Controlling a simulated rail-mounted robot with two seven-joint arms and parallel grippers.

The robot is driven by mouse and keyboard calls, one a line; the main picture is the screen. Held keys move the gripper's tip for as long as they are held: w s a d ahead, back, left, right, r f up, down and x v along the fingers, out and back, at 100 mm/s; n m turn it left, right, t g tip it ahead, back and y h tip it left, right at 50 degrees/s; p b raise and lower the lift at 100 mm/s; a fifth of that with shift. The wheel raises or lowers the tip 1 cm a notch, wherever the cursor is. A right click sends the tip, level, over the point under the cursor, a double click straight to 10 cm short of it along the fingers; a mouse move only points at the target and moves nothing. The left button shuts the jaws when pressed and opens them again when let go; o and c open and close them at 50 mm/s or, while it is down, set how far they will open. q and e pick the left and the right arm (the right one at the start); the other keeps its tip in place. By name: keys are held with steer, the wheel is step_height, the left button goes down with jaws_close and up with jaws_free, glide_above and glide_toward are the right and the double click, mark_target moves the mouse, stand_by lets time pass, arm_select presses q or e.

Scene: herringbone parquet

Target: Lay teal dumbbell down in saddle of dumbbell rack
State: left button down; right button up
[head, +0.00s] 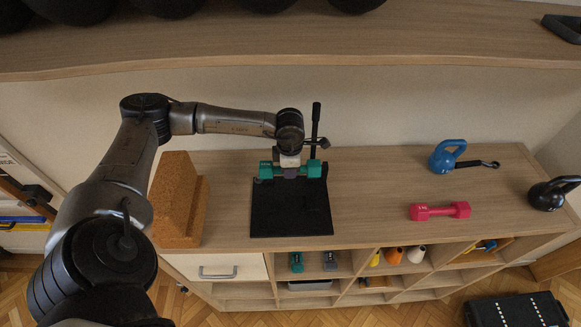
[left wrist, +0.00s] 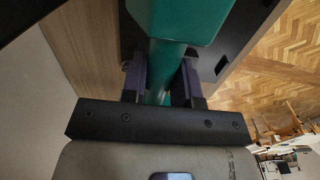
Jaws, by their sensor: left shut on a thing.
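The teal dumbbell (head: 314,169) lies level, left to right, at the back edge of the black dumbbell rack (head: 291,212). My left gripper (head: 290,171) is shut on its handle from above, between the two heads. In the left wrist view, the dumbbell's teal handle and one head (left wrist: 185,20) show between the purple-grey finger pads (left wrist: 165,78). The rack's saddle is hidden behind the dumbbell and gripper, so I cannot tell whether the dumbbell touches it. My right gripper is not in view.
A brown cork-like block (head: 176,200) stands left of the rack. A black upright post (head: 315,125) rises behind the dumbbell. A pink dumbbell (head: 440,211), blue kettlebell (head: 446,158) and black kettlebell (head: 550,194) stand to the right. A wooden shelf (head: 300,45) overhangs the back.

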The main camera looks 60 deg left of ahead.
mark_target(290, 190)
arm_select(q)
steer(key=shift+b, duration=0.35)
step_height(290, 190, down, 8)
steer(key=b, duration=0.7)
steer(key=shift+f+b, duration=0.3)
stand_by(0.6)
steer(key=shift+c, duration=2.4)
jaws_free()
steer(key=shift+r, duration=0.15)
